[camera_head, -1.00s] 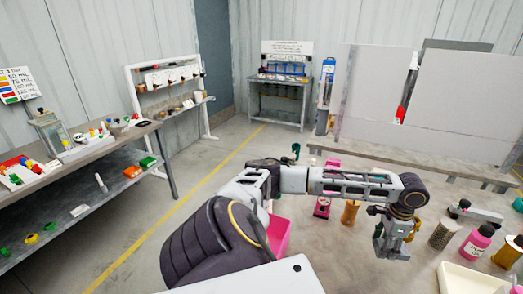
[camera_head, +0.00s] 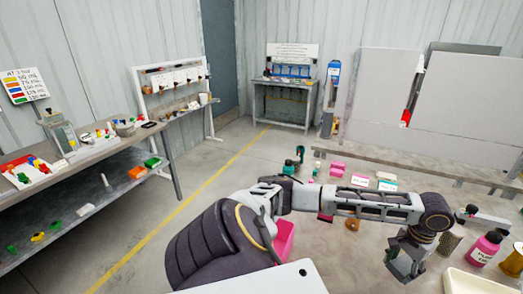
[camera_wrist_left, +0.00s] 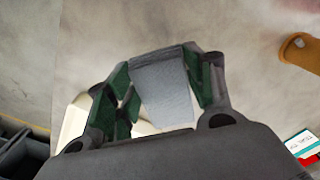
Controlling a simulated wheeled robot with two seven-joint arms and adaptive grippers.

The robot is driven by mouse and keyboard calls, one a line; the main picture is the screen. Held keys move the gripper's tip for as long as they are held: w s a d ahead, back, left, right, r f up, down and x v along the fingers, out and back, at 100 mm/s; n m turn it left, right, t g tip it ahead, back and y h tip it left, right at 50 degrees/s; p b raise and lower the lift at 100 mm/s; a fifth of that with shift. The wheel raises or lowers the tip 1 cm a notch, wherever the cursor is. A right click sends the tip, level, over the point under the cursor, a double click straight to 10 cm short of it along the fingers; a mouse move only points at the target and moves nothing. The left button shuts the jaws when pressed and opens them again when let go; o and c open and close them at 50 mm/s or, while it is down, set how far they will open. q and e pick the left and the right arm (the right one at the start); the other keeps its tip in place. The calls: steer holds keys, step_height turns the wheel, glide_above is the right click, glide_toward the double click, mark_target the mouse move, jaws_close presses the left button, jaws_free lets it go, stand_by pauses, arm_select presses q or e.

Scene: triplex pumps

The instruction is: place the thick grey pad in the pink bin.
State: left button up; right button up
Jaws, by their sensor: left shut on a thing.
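The thick grey pad (camera_wrist_left: 163,85) is between the two fingers of my left gripper in the wrist view, and the gripper is shut on it. In the head view my left gripper (camera_head: 402,264) hangs down above the table at the lower right, and the pad is hard to tell from the fingers there. The pink bin (camera_head: 285,238) is partly hidden behind my left arm, well to the left of the gripper. My right gripper is not in view.
A pink bottle (camera_head: 486,247), a dark mesh cylinder (camera_head: 447,243) and a cream tray (camera_head: 466,284) stand right of the gripper. An orange-brown cylinder (camera_wrist_left: 301,52) shows in the wrist view. Pink blocks and small boxes (camera_head: 386,184) lie behind my arm.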

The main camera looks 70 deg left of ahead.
arm_select(q)
steer(key=shift+m, duration=0.6)
steer(key=s+d+f, duration=0.1)
steer(key=d, duration=0.2)
steer(key=s+d+f, duration=0.1)
steer(key=d+f, duration=0.1)
steer(key=s+d+f, duration=0.1)
steer(key=d, duration=0.2)
steer(key=shift+s+d+f, duration=0.25)
steer(key=shift+s+d, duration=0.05)
steer(key=shift+s, duration=0.1)
step_height(320, 180, up, 12)
steer(key=p, duration=1.1)
steer(key=shift+f, duration=0.15)
steer(key=shift+r, duration=0.2)
steer(key=shift+r+p, duration=0.3)
steer(key=shift+p, duration=0.2)
